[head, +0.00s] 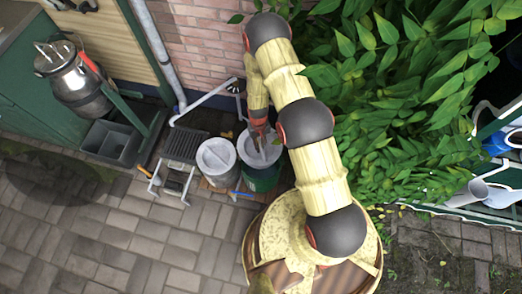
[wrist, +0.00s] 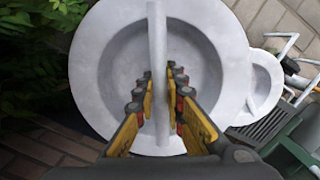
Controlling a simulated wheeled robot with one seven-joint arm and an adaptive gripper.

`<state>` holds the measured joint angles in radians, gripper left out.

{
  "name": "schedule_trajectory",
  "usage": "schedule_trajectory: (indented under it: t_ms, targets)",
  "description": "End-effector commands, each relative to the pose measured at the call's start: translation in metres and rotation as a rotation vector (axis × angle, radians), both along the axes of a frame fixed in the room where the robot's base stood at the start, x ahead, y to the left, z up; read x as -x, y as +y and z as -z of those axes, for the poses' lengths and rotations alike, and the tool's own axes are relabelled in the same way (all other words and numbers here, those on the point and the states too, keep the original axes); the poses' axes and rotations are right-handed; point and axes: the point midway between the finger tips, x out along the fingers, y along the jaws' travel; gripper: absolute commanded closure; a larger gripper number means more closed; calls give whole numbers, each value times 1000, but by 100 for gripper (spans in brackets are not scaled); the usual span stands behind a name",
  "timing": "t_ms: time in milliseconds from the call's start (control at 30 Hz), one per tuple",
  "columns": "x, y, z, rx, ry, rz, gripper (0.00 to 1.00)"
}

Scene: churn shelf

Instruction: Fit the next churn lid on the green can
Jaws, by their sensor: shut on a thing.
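The green can (head: 261,181) stands on the paving near the brick wall, just left of my arm. A round pale grey lid (head: 246,151) with a raised bar across it covers its top in the head view. My gripper (head: 259,140) points down at this lid. In the wrist view my gripper (wrist: 161,105) is shut on the bar of the lid (wrist: 205,50), one finger on each side. The lid hides the can's mouth there, and I cannot tell whether it sits fully down or slightly above the rim.
A grey can with a pale lid (head: 217,158) stands close on the left; its round top also shows in the wrist view (wrist: 262,84). A slatted metal stand (head: 184,148) is further left. Leafy plants (head: 400,100) crowd the right. Open paving (head: 110,235) lies in front.

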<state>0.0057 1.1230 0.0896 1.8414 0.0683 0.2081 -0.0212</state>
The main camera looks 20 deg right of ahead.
Motion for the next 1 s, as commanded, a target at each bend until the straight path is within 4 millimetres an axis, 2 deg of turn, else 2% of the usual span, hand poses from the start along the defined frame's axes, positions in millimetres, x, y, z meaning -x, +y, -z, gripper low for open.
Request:
schedule_trajectory:
  t_ms: [100,300,667,1000]
  targets:
    - [4,0,19,1,0,7,100]
    - [10,-1,38,3,-1,13,100]
    - [11,-1,48,3,-2,14,100]
    - [11,-1,65,3,-2,14,100]
